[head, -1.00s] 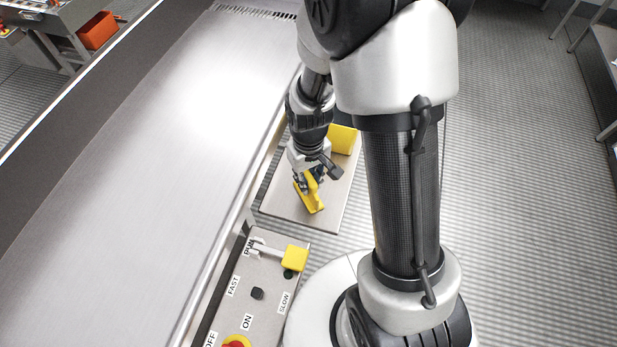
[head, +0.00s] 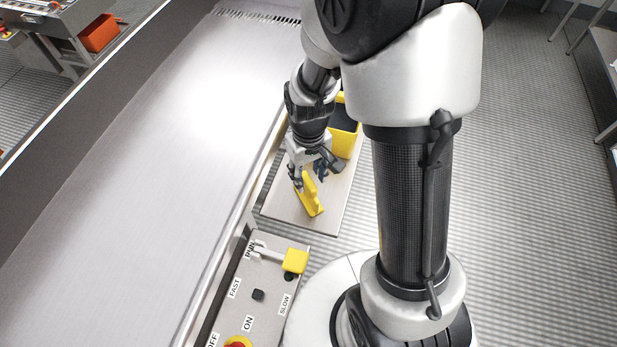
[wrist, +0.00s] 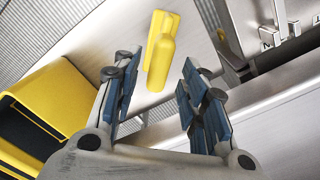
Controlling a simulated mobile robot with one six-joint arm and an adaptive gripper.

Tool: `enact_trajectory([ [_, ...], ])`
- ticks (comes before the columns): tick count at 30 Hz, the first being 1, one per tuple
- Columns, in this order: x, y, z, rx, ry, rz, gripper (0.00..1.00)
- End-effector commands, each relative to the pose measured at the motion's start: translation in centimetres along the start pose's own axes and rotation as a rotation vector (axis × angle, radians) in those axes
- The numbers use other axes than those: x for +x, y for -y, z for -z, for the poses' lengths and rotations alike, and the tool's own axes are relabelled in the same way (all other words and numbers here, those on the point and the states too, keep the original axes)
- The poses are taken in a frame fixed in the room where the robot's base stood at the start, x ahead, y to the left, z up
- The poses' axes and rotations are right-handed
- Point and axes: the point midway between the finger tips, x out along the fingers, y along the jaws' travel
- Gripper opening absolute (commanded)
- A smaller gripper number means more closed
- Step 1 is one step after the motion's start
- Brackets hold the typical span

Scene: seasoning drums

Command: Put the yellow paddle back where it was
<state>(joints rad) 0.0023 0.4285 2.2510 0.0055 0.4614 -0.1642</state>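The yellow paddle (head: 311,197) lies on a flat metal shelf (head: 336,195) beside the long steel surface. In the wrist view the paddle (wrist: 160,62) shows a flat plate with a raised rounded grip, just beyond my fingertips. My gripper (head: 308,177) is close above the paddle. Its blue-padded fingers (wrist: 156,66) are spread apart with nothing held between them. They look clear of the paddle in the wrist view; the exact gap is hard to judge.
A yellow open bin with a dark inside (head: 344,135) stands at the shelf's far end, near my wrist, and also at left in the wrist view (wrist: 62,90). A control panel (head: 270,290) with a yellow-ended lever (head: 294,261) lies nearer. Wide steel surface (head: 150,170) is clear.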

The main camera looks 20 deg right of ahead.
Motion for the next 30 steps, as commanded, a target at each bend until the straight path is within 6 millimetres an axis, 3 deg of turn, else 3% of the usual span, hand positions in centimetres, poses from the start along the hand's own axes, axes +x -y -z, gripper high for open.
enact_trajectory([
  [1,-1.7,0.0,0.1,0.0,-0.006,-0.001,0.4],
  [6,-5.1,0.0,0.1,0.0,-0.004,-0.001,0.4],
  [14,-7.9,0.0,0.0,0.001,-0.003,-0.001,0.4],
  [18,-10.2,0.1,-0.4,0.011,-0.034,-0.006,0.4],
  [23,-15.3,0.4,-2.3,0.039,-0.113,-0.017,0.4],
  [30,-22.0,1.2,-7.3,0.089,-0.242,-0.03,0.4],
])
